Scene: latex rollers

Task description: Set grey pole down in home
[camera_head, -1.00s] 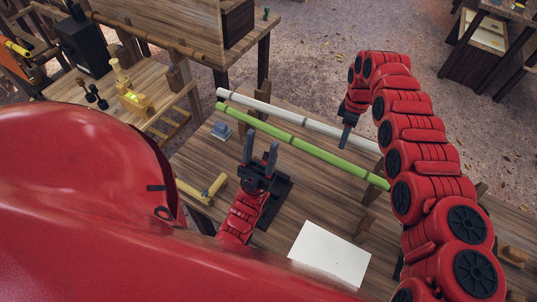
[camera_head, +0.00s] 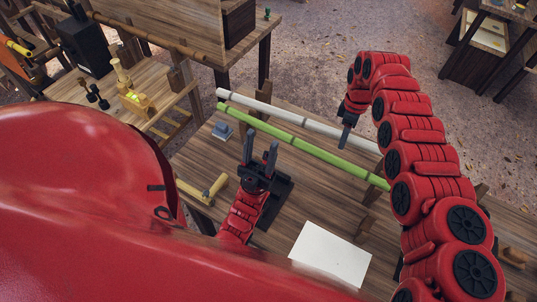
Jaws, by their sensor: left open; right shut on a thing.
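The grey pole (camera_head: 290,118), pale and jointed like bamboo, runs slantwise along the far side of the wooden table. My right gripper (camera_head: 344,138) is shut on it towards its right part, pointing down. The exact contact is small and partly hidden. A green pole (camera_head: 300,145) runs beside it, nearer to me, with a gap between them. Its right end passes behind my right arm. My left gripper (camera_head: 260,152) is open and empty, above the table on the near side of the green pole. I cannot tell which spot is the home.
A white sheet (camera_head: 331,254) lies on the near part of the table (camera_head: 310,195). A small grey-blue block (camera_head: 222,131) sits near the left edge. Yellowish sticks (camera_head: 205,191) lie at the left. A side bench (camera_head: 165,120) with a yellow tool stands at upper left.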

